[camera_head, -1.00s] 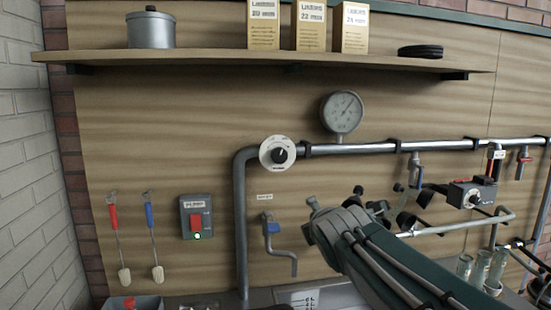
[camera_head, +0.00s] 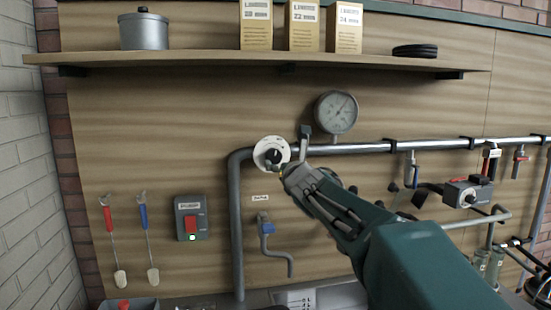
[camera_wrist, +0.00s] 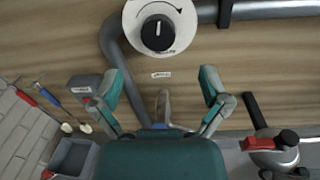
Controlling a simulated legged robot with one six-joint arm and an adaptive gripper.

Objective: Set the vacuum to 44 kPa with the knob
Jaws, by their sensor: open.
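The vacuum knob is a black knob (camera_head: 273,156) on a round white dial (camera_head: 264,147), set on the grey pipe at its bend. In the wrist view the black knob (camera_wrist: 158,33) shows at the top centre with its white pointer line near vertical. The round pressure gauge (camera_head: 336,112) stands above the pipe to the right; its reading is too small to tell. My gripper (camera_head: 292,152) is close to the dial's right side in the head view. In the wrist view my gripper (camera_wrist: 162,85) has its fingers spread and empty, below the knob.
The horizontal pipe (camera_head: 440,144) runs right, with several valves on it. A blue-handled tap (camera_head: 266,228) is below the dial. A red-button switch box (camera_head: 191,218) and two hanging brushes are at left. The shelf (camera_head: 200,58) holds a pot and boxes.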

